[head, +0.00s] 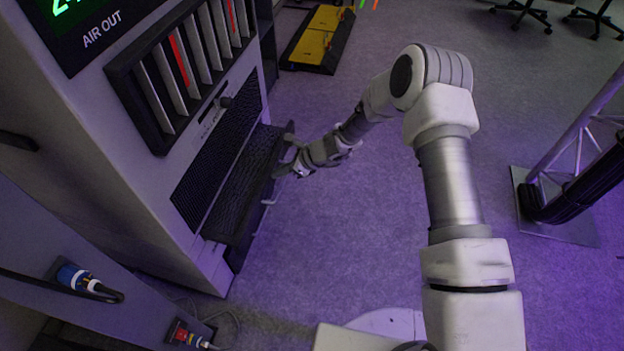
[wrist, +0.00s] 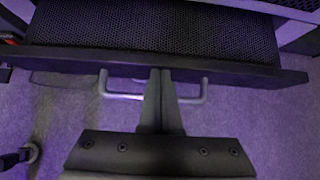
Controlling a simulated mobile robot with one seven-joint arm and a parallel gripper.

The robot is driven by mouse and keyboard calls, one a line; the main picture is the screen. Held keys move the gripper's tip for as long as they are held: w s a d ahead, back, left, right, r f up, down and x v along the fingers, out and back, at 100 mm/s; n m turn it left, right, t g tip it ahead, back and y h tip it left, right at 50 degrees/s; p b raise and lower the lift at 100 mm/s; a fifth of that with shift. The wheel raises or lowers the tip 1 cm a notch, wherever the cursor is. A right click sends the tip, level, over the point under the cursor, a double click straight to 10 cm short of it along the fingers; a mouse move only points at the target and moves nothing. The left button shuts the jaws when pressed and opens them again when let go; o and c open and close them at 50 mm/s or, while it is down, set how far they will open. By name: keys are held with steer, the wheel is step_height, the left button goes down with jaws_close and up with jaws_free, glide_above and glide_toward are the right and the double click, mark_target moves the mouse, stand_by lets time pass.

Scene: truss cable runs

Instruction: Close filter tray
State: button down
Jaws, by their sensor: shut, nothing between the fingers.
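The filter tray (head: 243,186) is a dark tray with a mesh bed, pulled out from the lower front of the pale cabinet (head: 190,235). In the wrist view the tray (wrist: 160,33) spans the top, with its dark front panel and a light bar handle (wrist: 193,99) below it. My gripper (head: 287,171) is at the tray's front panel, near its middle. In the wrist view my gripper (wrist: 160,75) has its fingers together with nothing between them. The fingertips overlap the front panel and cover the handle's middle; whether they touch is unclear.
Slatted vents (head: 185,70) and a dark grille (head: 218,145) are on the cabinet above the tray. A blue plug (head: 75,277) and a red connector (head: 183,334) are at lower left. A yellow-black cable ramp (head: 315,40) lies behind. The floor right of the tray is clear.

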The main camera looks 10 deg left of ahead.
mark_target(248, 172)
steer(key=a, duration=0.9)
steer(key=shift+w+a, duration=0.1)
steer(key=shift+a, duration=0.15)
steer(key=shift+a+r, duration=0.1)
steer(key=shift+a, duration=0.25)
steer(key=shift+d, duration=0.55)
steer(key=d, duration=0.2)
steer(key=shift+w+d, duration=0.15)
steer(key=shift+d, duration=0.15)
steer(key=p+v, duration=0.3)
steer(key=v, duration=0.7)
steer(key=shift+d, duration=0.6)
